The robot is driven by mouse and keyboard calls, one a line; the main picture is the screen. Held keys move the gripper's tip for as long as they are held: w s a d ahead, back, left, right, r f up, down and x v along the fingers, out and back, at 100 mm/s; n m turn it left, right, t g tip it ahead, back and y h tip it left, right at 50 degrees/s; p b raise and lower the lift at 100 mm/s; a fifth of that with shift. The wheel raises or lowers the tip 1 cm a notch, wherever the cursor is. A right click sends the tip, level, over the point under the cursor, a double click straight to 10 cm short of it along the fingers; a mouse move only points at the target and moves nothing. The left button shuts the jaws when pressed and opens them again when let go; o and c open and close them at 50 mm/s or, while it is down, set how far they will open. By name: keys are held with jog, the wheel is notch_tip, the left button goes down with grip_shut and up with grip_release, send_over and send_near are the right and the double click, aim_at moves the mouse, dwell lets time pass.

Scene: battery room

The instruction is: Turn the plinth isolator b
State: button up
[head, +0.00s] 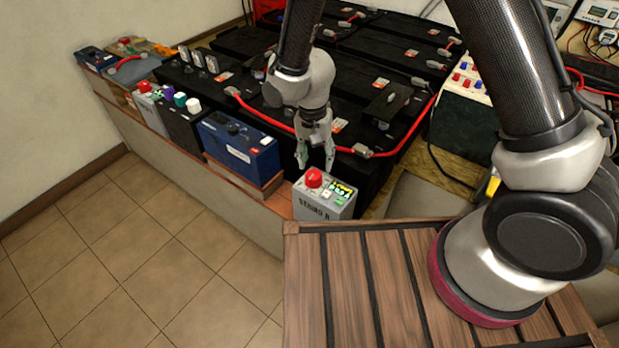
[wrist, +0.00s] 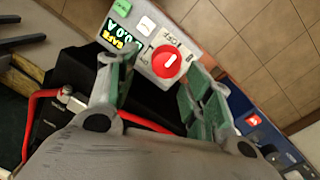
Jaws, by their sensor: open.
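A grey box with a red round knob (head: 314,177) on top stands on the shelf near the wooden deck. Its front carries dark lettering that I cannot read for sure. In the wrist view the red knob (wrist: 166,61) has a white mark and sits between and beyond my fingertips. Beside it are a lit display (wrist: 118,36), a white button and a green button. My gripper (head: 316,160) is open and empty, pointing down just above and behind the box. The fingers look apart from the knob. I cannot tell whether this box is isolator b.
A blue battery (head: 238,148) stands left of the box. Further left is another unit with a red knob (head: 143,86). Black batteries with red cables (head: 375,152) lie behind my gripper. Tiled floor (head: 140,235) is clear at the left front.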

aim_at(313, 174)
jog(key=shift+w+a+m, duration=0.45)
jog(key=shift+w+m, duration=0.05)
jog(key=shift+m, duration=0.4)
jog(key=shift+f, duration=0.3)
notch_tip(313, 174, down, 7)
jog(key=shift+d+f, duration=0.15)
jog(key=shift+c, duration=0.4)
jog(key=c, duration=0.7)
